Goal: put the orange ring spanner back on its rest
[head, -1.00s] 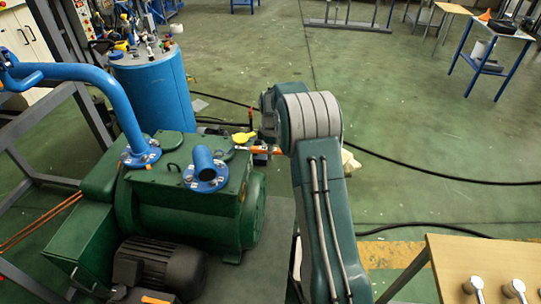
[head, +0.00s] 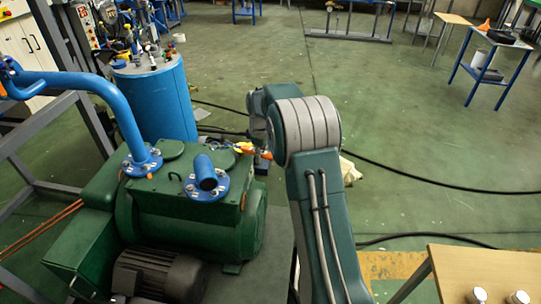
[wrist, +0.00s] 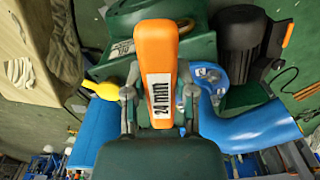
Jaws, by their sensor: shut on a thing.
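The orange spanner (wrist: 157,50) is held in my gripper (wrist: 158,98), with a white "24 mm" label facing the wrist camera. Its broad orange end points to the top of the wrist view, and the two fingers flank the label. In the head view a small orange part (head: 265,154) shows beside my wrist, above the far right edge of the green pump; my arm hides most of the gripper there. The spanner's ring end cannot be made out. I cannot identify its rest in either view.
The green pump (head: 190,225) with its blue pipe (head: 115,100) and blue flange (head: 206,178) stands left of my arm. A blue tank (head: 158,100) is behind it. A wooden table (head: 450,265) is at the lower right. Open floor lies beyond.

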